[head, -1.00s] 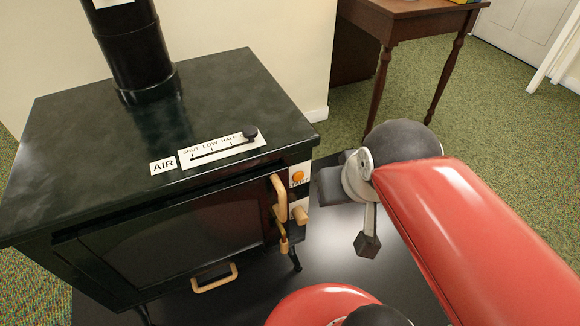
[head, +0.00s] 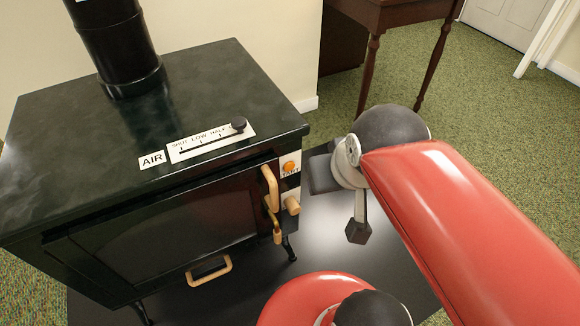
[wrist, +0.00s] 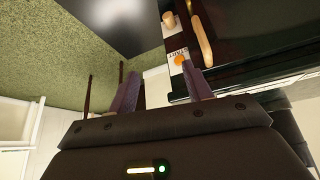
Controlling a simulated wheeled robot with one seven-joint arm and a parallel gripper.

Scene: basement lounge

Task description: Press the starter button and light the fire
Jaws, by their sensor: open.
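The dark stove (head: 150,95) stands at left in the head view, its door glass (head: 180,240) dark with no flame visible. The orange starter button (head: 289,167) sits on a white START plate on its front right; it also shows in the wrist view (wrist: 181,60). My gripper (head: 322,172) is just right of this plate in the head view, its fingers not clearly visible there. In the wrist view my gripper (wrist: 161,72) is open and empty, with the button near its right fingertip. I cannot tell whether they touch.
The AIR slider knob (head: 239,123) is at the right end of its scale, past HALF. A looped wooden door handle (head: 269,188) and a round wooden knob (head: 292,206) stick out near the button. A wooden table (head: 375,18) stands behind. Open carpet (head: 480,130) lies at right.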

